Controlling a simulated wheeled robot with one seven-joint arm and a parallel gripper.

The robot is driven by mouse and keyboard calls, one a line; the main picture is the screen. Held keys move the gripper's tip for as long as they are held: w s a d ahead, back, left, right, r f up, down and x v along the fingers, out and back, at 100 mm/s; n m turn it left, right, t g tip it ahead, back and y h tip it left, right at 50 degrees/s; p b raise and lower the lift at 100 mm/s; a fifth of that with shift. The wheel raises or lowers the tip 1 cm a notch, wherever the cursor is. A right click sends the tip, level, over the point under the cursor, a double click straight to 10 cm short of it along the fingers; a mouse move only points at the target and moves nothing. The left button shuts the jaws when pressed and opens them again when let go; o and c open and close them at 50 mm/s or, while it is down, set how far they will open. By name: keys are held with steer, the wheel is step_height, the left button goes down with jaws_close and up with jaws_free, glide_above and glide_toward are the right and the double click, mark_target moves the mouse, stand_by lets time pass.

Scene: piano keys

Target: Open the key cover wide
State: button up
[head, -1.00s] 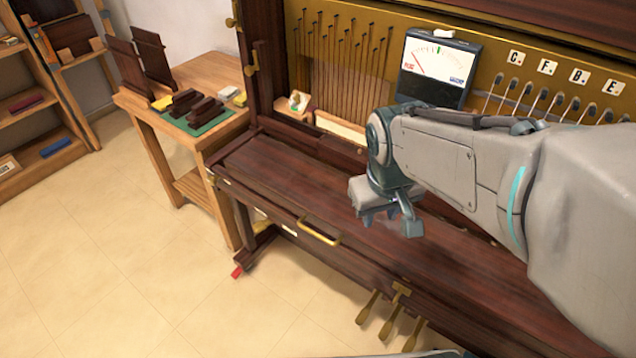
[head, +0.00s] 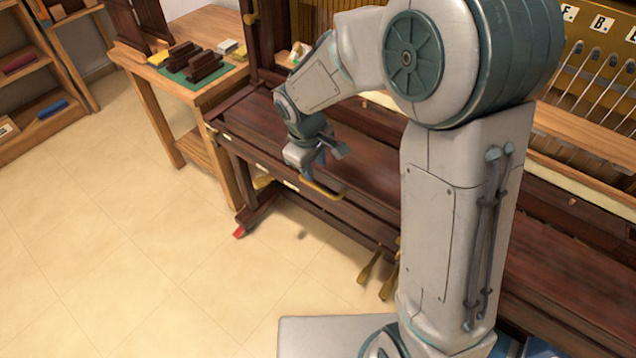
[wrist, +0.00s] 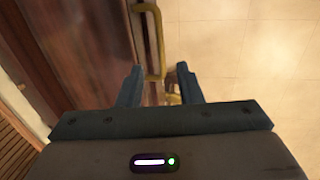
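The key cover (head: 262,143) is a long dark wooden board along the piano front and looks shut. A brass bar handle (head: 322,188) is on its front edge; it also shows in the wrist view (wrist: 160,40). My gripper (head: 328,162) points down just above the handle, partly in front of it in the head view. In the wrist view my gripper (wrist: 158,70) is open and empty, with the handle's near end between the fingertips. I cannot tell whether a finger touches it. My arm hides the middle of the cover.
A wooden side table (head: 150,75) with a green mat (head: 190,72) and dark blocks stands left of the piano. Brass pedals (head: 370,266) stick out low in front. A shelf (head: 50,80) is at the far left. The tiled floor (head: 150,250) before the piano is clear.

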mark_target(319, 188)
steer(key=f, duration=0.5)
steer(key=w+d+f, duration=0.1)
steer(key=f, duration=0.2)
steer(key=shift+w+f+b, duration=0.1)
steer(key=shift+f+b, duration=0.05)
steer(key=shift+b, duration=0.2)
jaws_close()
